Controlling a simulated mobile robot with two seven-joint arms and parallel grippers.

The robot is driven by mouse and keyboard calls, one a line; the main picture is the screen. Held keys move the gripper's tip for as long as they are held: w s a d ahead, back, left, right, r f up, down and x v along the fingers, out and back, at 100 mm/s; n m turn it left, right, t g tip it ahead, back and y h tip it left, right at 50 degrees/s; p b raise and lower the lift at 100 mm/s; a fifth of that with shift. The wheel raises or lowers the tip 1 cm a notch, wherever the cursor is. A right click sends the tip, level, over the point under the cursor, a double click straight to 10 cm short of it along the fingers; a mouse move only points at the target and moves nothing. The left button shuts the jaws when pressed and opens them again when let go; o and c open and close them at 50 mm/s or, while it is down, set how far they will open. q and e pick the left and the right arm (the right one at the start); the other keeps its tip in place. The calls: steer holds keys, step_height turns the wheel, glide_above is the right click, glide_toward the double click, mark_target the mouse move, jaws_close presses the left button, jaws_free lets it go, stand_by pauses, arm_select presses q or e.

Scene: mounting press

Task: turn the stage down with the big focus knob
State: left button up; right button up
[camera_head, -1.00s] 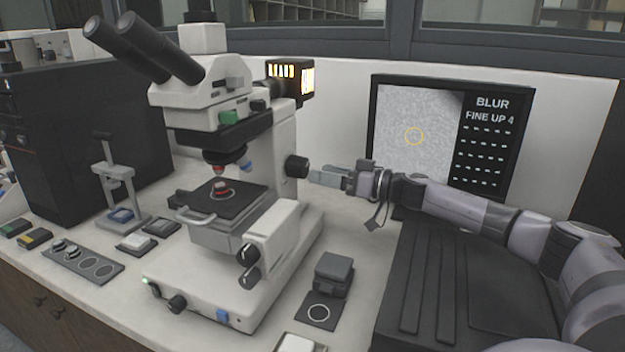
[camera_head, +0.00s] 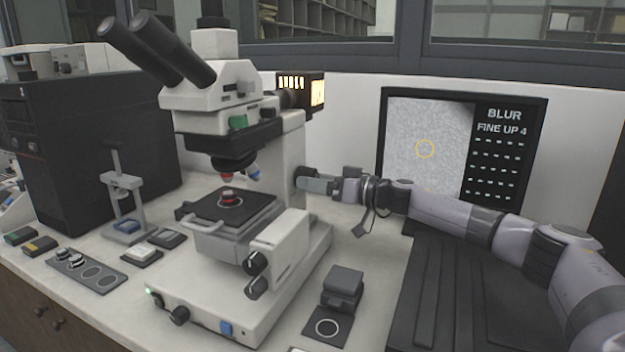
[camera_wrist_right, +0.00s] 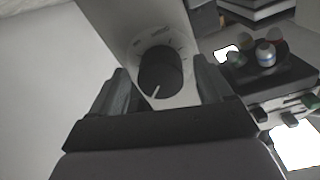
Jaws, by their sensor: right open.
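The microscope (camera_head: 265,305) stands on the bench with its dark stage (camera_head: 256,207) under the objectives. A small red-rimmed sample (camera_head: 230,196) sits on the stage. My right gripper (camera_head: 314,184) is at a black knob (camera_head: 299,174) on the right of the microscope's column. In the right wrist view, this knob (camera_wrist_right: 158,72) with a white pointer line and printed dial is between the open fingers, with gaps beside it. Two more dark knobs, an upper one (camera_head: 256,262) and a lower one (camera_head: 258,287), are on the front housing. My left gripper is out of view.
A screen (camera_head: 430,140) behind reads "BLUR" and "FINE UP 4" beside a grey blurred picture. A small grey block (camera_head: 343,283) and a ringed dark pad (camera_head: 327,328) lie right of the base. A small press stand (camera_head: 122,205) is at left.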

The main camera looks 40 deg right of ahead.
steer(key=shift+w+a, duration=0.25)
steer(key=shift+w, duration=0.25)
steer(key=c, duration=1)
